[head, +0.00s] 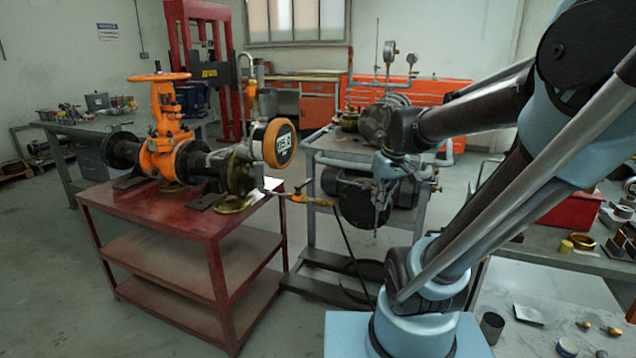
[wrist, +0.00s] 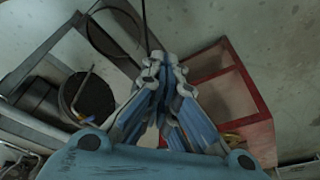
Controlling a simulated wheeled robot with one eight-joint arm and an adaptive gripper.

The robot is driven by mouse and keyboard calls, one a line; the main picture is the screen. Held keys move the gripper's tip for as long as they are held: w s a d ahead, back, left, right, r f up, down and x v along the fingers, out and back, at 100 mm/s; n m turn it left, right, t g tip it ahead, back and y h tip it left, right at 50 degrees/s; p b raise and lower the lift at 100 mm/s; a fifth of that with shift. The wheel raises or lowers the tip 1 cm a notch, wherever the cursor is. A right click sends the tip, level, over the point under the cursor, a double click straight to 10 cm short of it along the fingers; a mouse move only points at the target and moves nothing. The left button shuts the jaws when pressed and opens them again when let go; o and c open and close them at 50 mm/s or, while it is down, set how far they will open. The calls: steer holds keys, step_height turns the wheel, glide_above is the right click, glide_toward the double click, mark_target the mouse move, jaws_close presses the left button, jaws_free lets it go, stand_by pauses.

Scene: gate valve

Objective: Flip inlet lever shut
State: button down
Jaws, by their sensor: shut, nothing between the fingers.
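The orange gate valve (head: 163,125) stands on a red table, with a dark flanged pipe on each side. A lever with an orange grip (head: 312,201) sticks out to the right from the pipe's right end, nearly level. My gripper (head: 379,222) is shut and empty, pointing down to the right of the lever and apart from it in the head view. In the wrist view my gripper's fingers (wrist: 164,64) are together. I cannot make out the lever for certain in the wrist view.
The red table (head: 185,215) also shows in the wrist view (wrist: 222,100). A round orange gauge (head: 274,143) stands above the lever. A black hose (head: 352,250) hangs by the lever's end. A grey cart (head: 318,160) with machinery stands behind my gripper.

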mark_target(304, 184)
steer(key=w+a+r+n+y, duration=0.1)
steer(key=w+a+n, duration=0.4)
steer(key=w, duration=0.7)
steer(key=w+a+r+n+y, duration=0.1)
steer(key=w+a+n, duration=0.1)
steer(key=w+a, duration=0.85)
steer(key=w+a+f, duration=0.3)
steer(key=w+f, duration=0.3)
steer(key=f, duration=0.2)
steer(key=shift+a+f, duration=0.35)
